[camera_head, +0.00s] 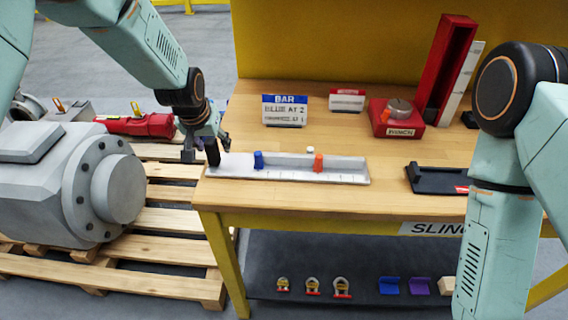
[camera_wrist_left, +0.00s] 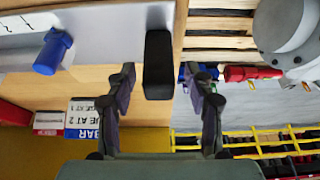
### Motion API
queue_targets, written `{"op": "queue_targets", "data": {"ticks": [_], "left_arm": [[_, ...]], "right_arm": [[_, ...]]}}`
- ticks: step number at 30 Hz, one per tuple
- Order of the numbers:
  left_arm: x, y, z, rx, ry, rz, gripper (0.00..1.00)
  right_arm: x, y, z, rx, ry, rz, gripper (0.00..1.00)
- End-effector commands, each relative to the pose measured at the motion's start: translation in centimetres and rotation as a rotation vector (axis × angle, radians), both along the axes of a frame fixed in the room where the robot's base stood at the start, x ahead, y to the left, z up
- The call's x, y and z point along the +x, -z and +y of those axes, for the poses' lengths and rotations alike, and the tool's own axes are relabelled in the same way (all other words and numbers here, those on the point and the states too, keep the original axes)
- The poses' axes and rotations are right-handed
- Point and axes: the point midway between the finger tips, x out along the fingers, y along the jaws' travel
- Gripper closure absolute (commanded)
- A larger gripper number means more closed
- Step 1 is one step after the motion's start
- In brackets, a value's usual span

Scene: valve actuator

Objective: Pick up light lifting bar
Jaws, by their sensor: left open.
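The light lifting bar (camera_head: 335,174) is a pale grey channel with tick marks, lying along the bench's front left. A blue peg (camera_head: 259,160) and an orange-red peg (camera_head: 318,162) stand on it. A black upright block (camera_head: 212,152) is at its left end. My left gripper (camera_head: 205,146) is open at that end. In the left wrist view, the black block (camera_wrist_left: 158,62) shows between the open fingertips (camera_wrist_left: 160,78), with gaps on both sides; I cannot tell its depth relative to them. The blue peg (camera_wrist_left: 52,52) is also there. My right gripper is out of view.
A BAR sign (camera_head: 285,110) stands behind the bar. A red block with a knob (camera_head: 397,118), a tall red channel (camera_head: 447,70) and a black tray (camera_head: 435,181) are farther right. A large grey valve body (camera_head: 75,185) sits on a pallet (camera_head: 150,268) left of the bench.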

Motion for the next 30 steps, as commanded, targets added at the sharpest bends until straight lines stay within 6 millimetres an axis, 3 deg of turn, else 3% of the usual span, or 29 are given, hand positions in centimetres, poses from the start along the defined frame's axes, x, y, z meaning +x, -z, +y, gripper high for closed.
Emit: {"op": "queue_targets", "data": {"ticks": [4,12,30], "left_arm": [[0.49,1.43,-0.02,0.0,0.0,0.001,0.47],[0.59,1.62,-0.03,0.0,0.0,0.0,0.47],[0.55,1.64,-0.04,0.0,0.0,0.001,0.98]], "right_arm": [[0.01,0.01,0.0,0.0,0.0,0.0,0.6],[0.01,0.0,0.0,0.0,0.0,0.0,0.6],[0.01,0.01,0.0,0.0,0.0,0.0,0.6]]}}
